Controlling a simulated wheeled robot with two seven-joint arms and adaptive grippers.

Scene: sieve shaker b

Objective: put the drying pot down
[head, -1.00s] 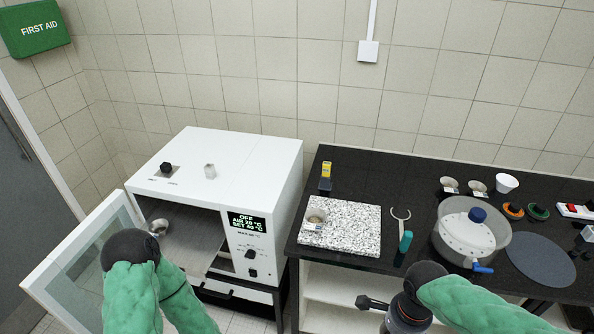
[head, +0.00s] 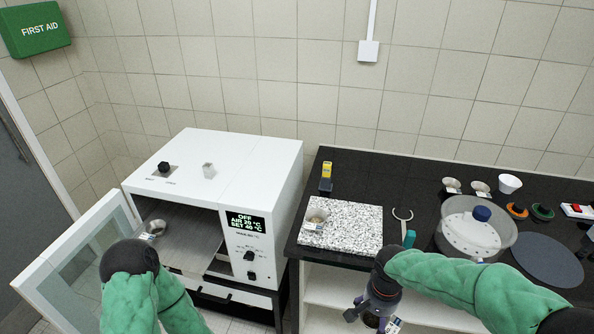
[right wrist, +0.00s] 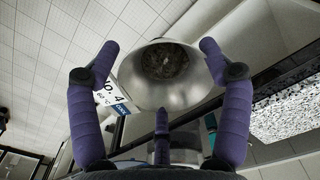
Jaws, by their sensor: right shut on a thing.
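My right gripper (right wrist: 158,60) is shut on a metal drying pot (right wrist: 165,92) with a white "No. 4" label and dark grainy contents. In the head view this gripper (head: 372,307) hangs in front of the black bench's front edge, with the pot mostly hidden below it. A similar pot (head: 155,228) stands inside the open oven (head: 190,240). Another small pot (head: 316,216) is on the speckled stone slab (head: 350,229). My left gripper (head: 130,258) is by the oven's front opening; its fingers are hidden.
The oven's glass door (head: 70,255) stands open to the left. The slab is mostly clear.

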